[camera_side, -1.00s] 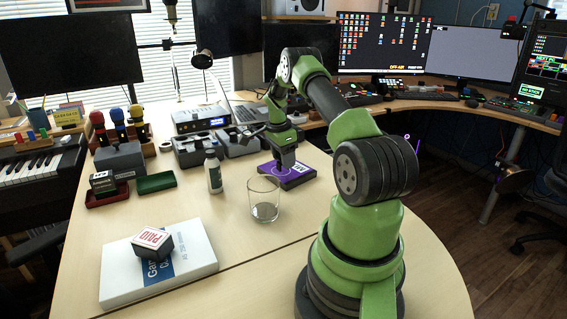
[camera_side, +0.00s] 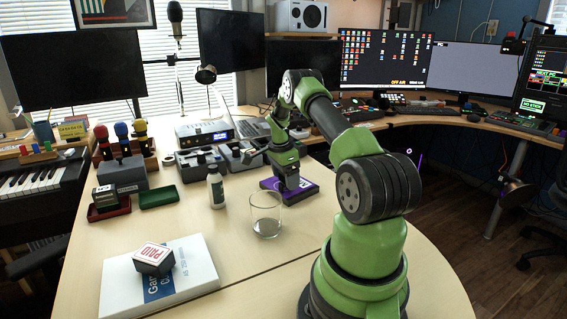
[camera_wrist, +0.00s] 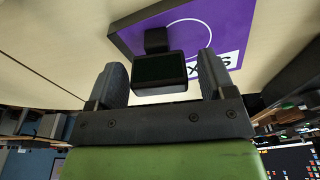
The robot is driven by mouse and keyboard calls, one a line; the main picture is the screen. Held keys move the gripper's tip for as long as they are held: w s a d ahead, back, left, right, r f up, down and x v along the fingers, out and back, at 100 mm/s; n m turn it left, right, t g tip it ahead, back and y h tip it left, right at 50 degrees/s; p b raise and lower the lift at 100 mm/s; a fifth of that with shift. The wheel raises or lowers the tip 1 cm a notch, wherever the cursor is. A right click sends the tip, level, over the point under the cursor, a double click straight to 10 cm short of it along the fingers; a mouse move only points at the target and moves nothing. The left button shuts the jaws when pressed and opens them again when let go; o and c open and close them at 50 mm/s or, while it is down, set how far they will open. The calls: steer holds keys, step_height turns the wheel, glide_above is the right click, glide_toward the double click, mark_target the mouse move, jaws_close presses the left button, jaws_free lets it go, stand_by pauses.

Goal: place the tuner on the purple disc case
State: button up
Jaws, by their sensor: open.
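The purple disc case (camera_side: 308,188) lies flat on the desk behind the clear glass, and it fills the upper part of the wrist view (camera_wrist: 190,34). The tuner (camera_wrist: 160,68), a small dark block with a dark screen face, shows over the case's near edge, between my fingers. My gripper (camera_side: 289,184) points down over the case. In the wrist view, my gripper (camera_wrist: 161,82) is open, with a finger on each side of the tuner. I cannot tell whether the tuner touches the case; in the side view it is hard to make out at the fingers.
A clear glass (camera_side: 266,216) stands just in front of the case, and a bottle (camera_side: 216,188) stands to its left. A white box (camera_side: 190,275) with a dark block (camera_side: 153,260) on it lies at front left. The front middle of the desk is clear.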

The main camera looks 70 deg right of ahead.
mark_target(280, 184)
step_height(280, 184, up, 11)
steer(key=w+a, duration=0.1)
steer(key=w+a+r+n+t, duration=0.1)
steer(key=w+a+r+n, duration=0.25)
steer(key=a+r, duration=0.3)
steer(key=w+a+r+n+t, duration=0.2)
steer(key=a+r+n, duration=0.25)
steer(key=a, duration=0.25)
steer(key=s+a+r+n+t, duration=0.1)
steer(key=a+r+n+t, duration=0.2)
steer(key=a, duration=0.6)
steer(key=s+a+r+n+t+y, duration=0.1)
steer(key=s+a+n+t+y, duration=0.1)
steer(key=s+a+n, duration=1)
steer(key=s+a+y, duration=0.1)
steer(key=a, duration=0.2)
steer(key=shift+a+r, duration=0.25)
